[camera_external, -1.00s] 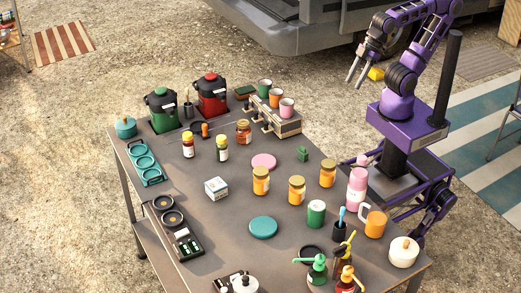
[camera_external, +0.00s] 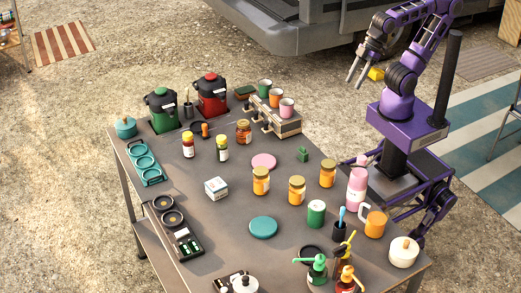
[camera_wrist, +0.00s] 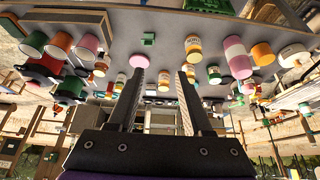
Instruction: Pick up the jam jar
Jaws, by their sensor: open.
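Several jars stand upright on the grey table. Three hold orange contents under gold lids: a left one (camera_external: 261,181), a middle one (camera_external: 297,190) and a right one (camera_external: 328,173). I cannot tell which is the jam jar, as the labels are too small to read. My gripper (camera_external: 354,76) is open and empty, raised beyond the table's back right side, apart from every jar. In the wrist view its fingers (camera_wrist: 161,76) are spread, with an orange jar (camera_wrist: 193,48) above the right one.
A pink bottle (camera_external: 357,188), an orange mug (camera_external: 375,222) and a green can (camera_external: 316,213) crowd the right side. A rack with cups (camera_external: 277,121) stands at the back.

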